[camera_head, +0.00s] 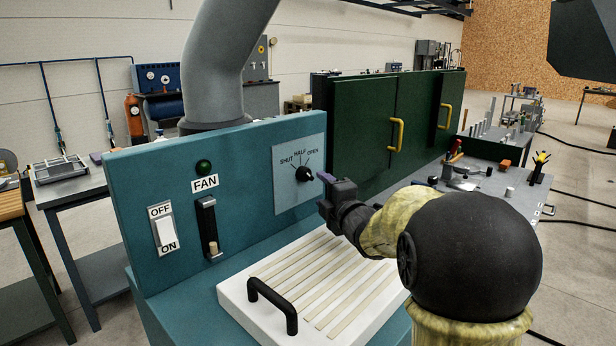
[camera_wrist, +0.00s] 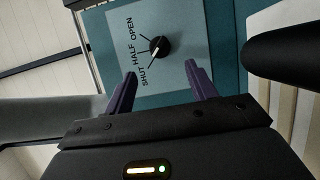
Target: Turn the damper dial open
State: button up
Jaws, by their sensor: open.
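The damper dial (camera_head: 304,174) is a round black knob on a light grey plate (camera_head: 287,192), marked SHUT, HALF and OPEN, on the teal panel. In the wrist view the dial (camera_wrist: 160,46) lies beyond my fingertips, roughly centred between them. A pale mark on the knob seems to point towards SHUT. My gripper (camera_head: 323,190) is just right of the dial in the head view. Its two purple fingers are spread and empty in the wrist view (camera_wrist: 160,70). They look apart from the knob.
The teal panel (camera_head: 140,195) also carries a white OFF/ON switch (camera_head: 165,234), a FAN slider (camera_head: 209,228) and a green lamp (camera_head: 203,167). A white slatted lid (camera_head: 240,292) with a black handle (camera_head: 272,304) lies below. A green cabinet (camera_head: 360,115) stands behind, right.

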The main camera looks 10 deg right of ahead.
aim_at(308, 178)
jog(key=p+x, duration=0.1)
jog(key=x, duration=0.8)
jog(key=shift+w+a, duration=0.15)
jog(key=shift+w, duration=0.05)
jog(key=c, duration=1)
